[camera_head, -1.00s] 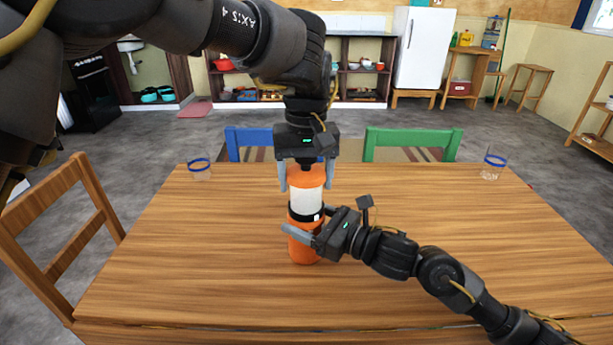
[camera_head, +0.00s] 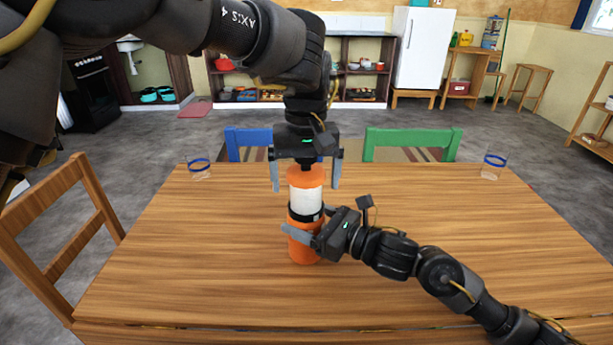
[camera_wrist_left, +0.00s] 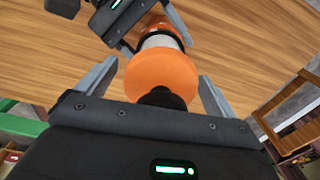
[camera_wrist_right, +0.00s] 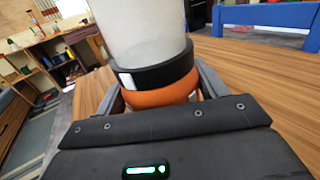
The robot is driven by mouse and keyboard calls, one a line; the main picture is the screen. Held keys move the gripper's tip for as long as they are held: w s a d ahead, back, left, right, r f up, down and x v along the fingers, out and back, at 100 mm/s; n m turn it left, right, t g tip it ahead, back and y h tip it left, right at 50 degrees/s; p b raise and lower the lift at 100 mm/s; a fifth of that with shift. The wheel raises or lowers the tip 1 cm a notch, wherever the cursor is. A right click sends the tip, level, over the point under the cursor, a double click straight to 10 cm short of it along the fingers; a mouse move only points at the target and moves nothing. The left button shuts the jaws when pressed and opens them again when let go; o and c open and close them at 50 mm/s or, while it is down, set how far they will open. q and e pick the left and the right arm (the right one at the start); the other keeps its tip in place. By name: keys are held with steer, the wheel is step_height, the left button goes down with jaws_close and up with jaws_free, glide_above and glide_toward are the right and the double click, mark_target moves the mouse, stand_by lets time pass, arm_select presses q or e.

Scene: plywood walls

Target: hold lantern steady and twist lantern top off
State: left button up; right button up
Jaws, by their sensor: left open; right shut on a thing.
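The lantern (camera_head: 305,203) stands upright on the wooden table, with an orange base, a black band, a white middle and an orange top (camera_head: 306,175). My right gripper (camera_head: 303,238) is shut on the lantern's orange lower body from the right, just below the black band (camera_wrist_right: 160,75). My left gripper (camera_head: 305,188) points straight down above the lantern. Its fingers are spread on either side of the orange top, with gaps on both sides. In the left wrist view the orange top (camera_wrist_left: 162,72) sits between the open fingers, with a black knob (camera_wrist_left: 163,98) on it.
The wooden table (camera_head: 430,235) is mostly clear around the lantern. A glass with a blue rim (camera_head: 199,170) stands at the back left, another (camera_head: 493,167) at the back right. A blue chair (camera_head: 248,140) and a green chair (camera_head: 412,140) stand behind the table; a wooden chair (camera_head: 70,240) is at left.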

mark_target(307, 164)
arm_select(q)
steer(key=shift+r, duration=3.75)
steer(key=shift+r, duration=0.1)
steer(key=r, duration=0.1)
steer(key=n, duration=0.1)
steer(key=r+h, duration=0.1)
steer(key=shift+w+d+r+n, duration=0.1)
steer(key=shift+d+r+n, duration=0.2)
steer(key=shift+n, duration=0.1)
steer(key=r+n, duration=0.1)
steer(key=n, duration=0.1)
steer(key=r+n, duration=0.1)
steer(key=n, duration=0.2)
steer(key=a+r+n, duration=0.1)
steer(key=n, duration=0.2)
steer(key=shift+r+h, duration=0.2)
steer(key=shift+h, duration=0.1)
steer(key=n, duration=0.3)
steer(key=r+n, duration=0.1)
steer(key=shift+s+a+n, duration=0.25)
steer(key=shift+n, duration=0.15)
steer(key=n, duration=0.4)
steer(key=shift+s+a+r, duration=0.1)
steer(key=shift+a, duration=0.15)
steer(key=f, duration=0.4)
steer(key=d+f, duration=0.1)
steer(key=f, duration=0.7)
steer(key=shift+d, duration=0.35)
